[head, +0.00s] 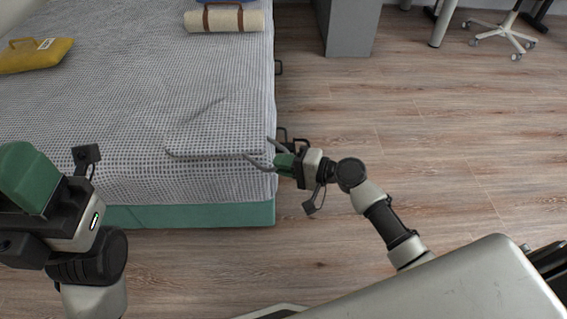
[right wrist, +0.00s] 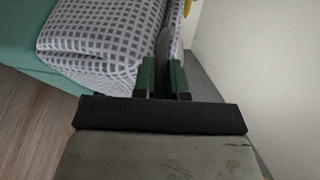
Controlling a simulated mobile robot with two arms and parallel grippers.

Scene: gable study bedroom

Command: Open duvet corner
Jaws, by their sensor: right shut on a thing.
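The duvet (head: 150,110) is grey-and-white checked and covers the bed, hanging over its near and right edges. A raised fold or crease (head: 205,154) runs left from near its front right corner. My right gripper (head: 258,152) is at that corner and is shut on the duvet. In the right wrist view, a thin piece of cloth stands between the green fingers (right wrist: 163,76), with the checked duvet (right wrist: 100,40) beside them.
A teal bed base (head: 190,215) shows below the duvet. A yellow cushion (head: 35,56) and a cream roll with a brown strap (head: 224,20) lie on the bed. A grey cabinet (head: 346,30) and a wheeled chair (head: 500,35) stand beyond. The wooden floor (head: 470,160) at right is clear.

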